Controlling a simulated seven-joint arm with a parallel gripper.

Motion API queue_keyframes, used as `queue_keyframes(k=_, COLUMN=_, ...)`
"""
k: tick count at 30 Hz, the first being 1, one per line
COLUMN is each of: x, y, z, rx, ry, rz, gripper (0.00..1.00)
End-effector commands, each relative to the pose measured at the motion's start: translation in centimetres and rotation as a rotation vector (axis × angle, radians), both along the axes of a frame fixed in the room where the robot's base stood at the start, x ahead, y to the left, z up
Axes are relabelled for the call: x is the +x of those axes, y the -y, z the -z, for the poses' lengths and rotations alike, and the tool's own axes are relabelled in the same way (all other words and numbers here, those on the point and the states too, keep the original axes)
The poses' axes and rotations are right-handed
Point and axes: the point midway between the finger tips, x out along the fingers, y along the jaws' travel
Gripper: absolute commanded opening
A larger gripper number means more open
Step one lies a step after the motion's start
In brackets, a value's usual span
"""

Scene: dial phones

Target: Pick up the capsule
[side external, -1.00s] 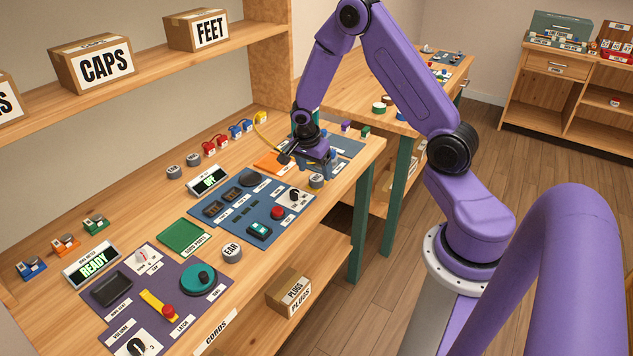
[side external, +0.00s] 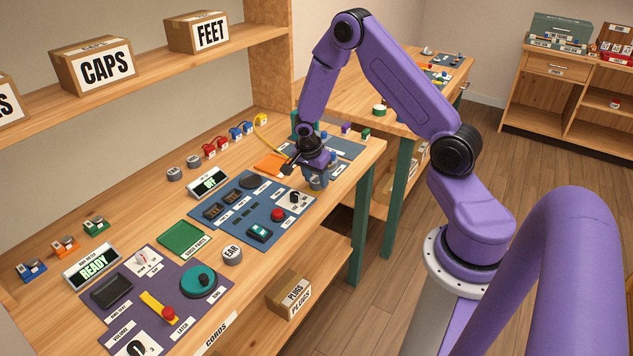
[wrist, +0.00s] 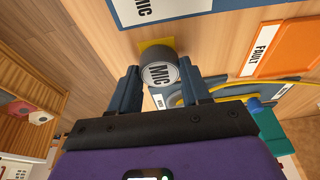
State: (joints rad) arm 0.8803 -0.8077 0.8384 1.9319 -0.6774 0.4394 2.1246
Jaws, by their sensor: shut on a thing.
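The capsule (wrist: 158,73) is a short dark grey cylinder with a pale round face marked MIC, seen in the wrist view. My gripper (wrist: 160,84) is shut on it, with one blue-grey finger on each side. In the side view my gripper (side external: 316,183) points down close to the bench's front edge, right of the blue panel, and its fingers mostly hide the capsule. A yellow piece shows right behind the capsule in the wrist view. I cannot tell whether the capsule is clear of the bench.
A similar grey EAR capsule (side external: 232,254) stands near the front edge. The blue panel (side external: 235,222) with switches lies left of my gripper. An orange FAULT tray (wrist: 284,47) and a yellow cable (wrist: 275,91) are close by. A green tray (side external: 184,237) lies empty.

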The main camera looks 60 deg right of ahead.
Motion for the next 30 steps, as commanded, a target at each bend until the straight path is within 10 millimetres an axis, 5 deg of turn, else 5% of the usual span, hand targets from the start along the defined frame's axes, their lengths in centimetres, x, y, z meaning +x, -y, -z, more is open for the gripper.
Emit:
queue_keyframes(k=8, x=0.1, y=0.0, z=-0.9, rx=-0.002, ry=0.002, rz=-0.001, gripper=0.16)
queue_keyframes(k=14, x=0.0, y=0.0, z=-3.5, rx=0.000, ry=0.004, rz=0.000, gripper=0.16)
queue_keyframes(k=30, x=-8.3, y=-3.5, z=-10.9, rx=0.000, ry=0.002, rz=-0.003, gripper=0.16)
